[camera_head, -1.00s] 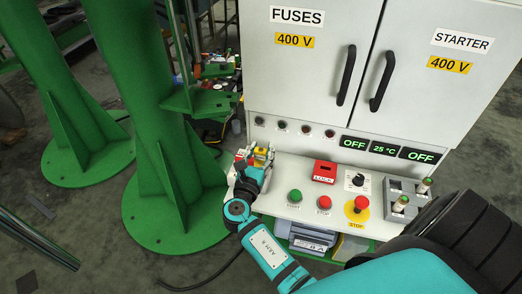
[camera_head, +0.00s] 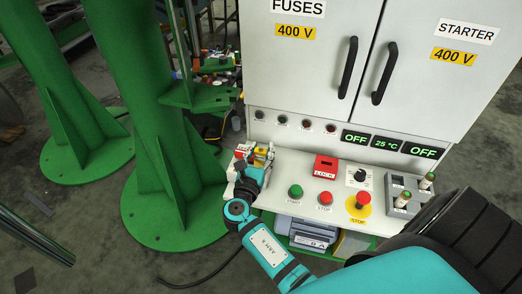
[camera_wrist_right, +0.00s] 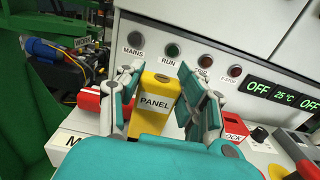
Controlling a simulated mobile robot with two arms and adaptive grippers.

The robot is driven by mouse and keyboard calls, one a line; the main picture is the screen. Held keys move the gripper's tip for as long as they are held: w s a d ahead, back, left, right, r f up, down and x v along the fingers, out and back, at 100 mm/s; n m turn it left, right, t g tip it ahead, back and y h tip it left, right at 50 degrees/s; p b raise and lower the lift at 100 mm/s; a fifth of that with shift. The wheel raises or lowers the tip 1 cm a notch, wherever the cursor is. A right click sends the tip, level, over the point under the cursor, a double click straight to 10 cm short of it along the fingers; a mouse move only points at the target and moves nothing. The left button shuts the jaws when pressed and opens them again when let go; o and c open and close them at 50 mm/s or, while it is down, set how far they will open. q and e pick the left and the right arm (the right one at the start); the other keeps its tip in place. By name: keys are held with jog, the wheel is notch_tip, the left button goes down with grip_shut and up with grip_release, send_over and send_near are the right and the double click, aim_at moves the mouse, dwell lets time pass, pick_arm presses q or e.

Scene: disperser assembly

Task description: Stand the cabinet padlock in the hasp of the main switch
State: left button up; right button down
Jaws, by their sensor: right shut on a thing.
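The cabinet padlock (camera_wrist_right: 155,102) is a yellow block marked PANEL. It is upright between the fingers of my right gripper (camera_wrist_right: 160,100), which is shut on it. In the head view my right gripper (camera_head: 256,164) is at the left end of the white control desk, with the yellow padlock (camera_head: 262,152) at its tip. The main switch (camera_wrist_right: 90,101) shows a red part just left of the padlock in the wrist view, and its red part (camera_head: 242,151) shows in the head view. The hasp is hidden, so I cannot tell whether the padlock is in it. My left gripper is not in view.
To the right on the desk are a red LOCK box (camera_head: 326,167), green START button (camera_head: 295,191), red STOP button (camera_head: 325,198), emergency stop (camera_head: 362,199) and grey holder (camera_head: 393,196). The cabinet front (camera_head: 300,75) rises behind. A green column (camera_head: 150,120) stands left.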

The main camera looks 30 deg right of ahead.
jog(key=shift+f+b, duration=0.45)
jog(key=shift+f, duration=0.25)
jog(key=c, duration=0.8)
grip_release()
jog(key=shift+o, duration=0.2)
jog(key=v, duration=0.7)
jog(key=shift+s+a, duration=0.15)
jog(key=shift+s, duration=0.05)
